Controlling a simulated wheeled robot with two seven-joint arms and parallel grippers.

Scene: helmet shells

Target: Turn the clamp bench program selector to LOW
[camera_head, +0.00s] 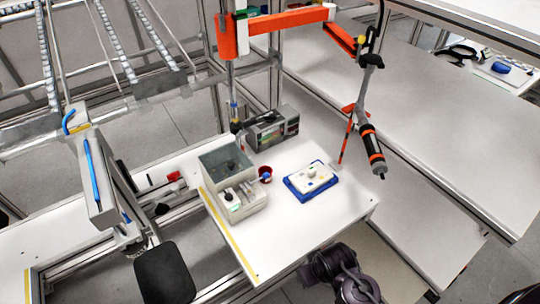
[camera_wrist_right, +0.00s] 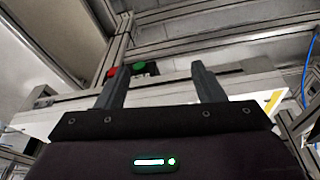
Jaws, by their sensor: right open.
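A white block with a round knob and small coloured marks (camera_head: 314,176) sits in a blue tray (camera_head: 296,195) on the white bench. A grey box with a clear lid and small controls on its front part (camera_head: 245,208) stands to its left. I cannot tell which of these carries the program selector, and no LOW label is readable. My right arm shows dark at the bottom of the head view, in front of the bench. In the right wrist view my right gripper (camera_wrist_right: 157,68) is open and empty, its fingers spread and apart from anything. My left gripper is not seen.
A grey control box with coloured buttons (camera_head: 272,128) stands at the bench's back. A black and orange tool (camera_head: 371,150) hangs over the bench's right side. The bench front (camera_head: 290,245) is clear.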

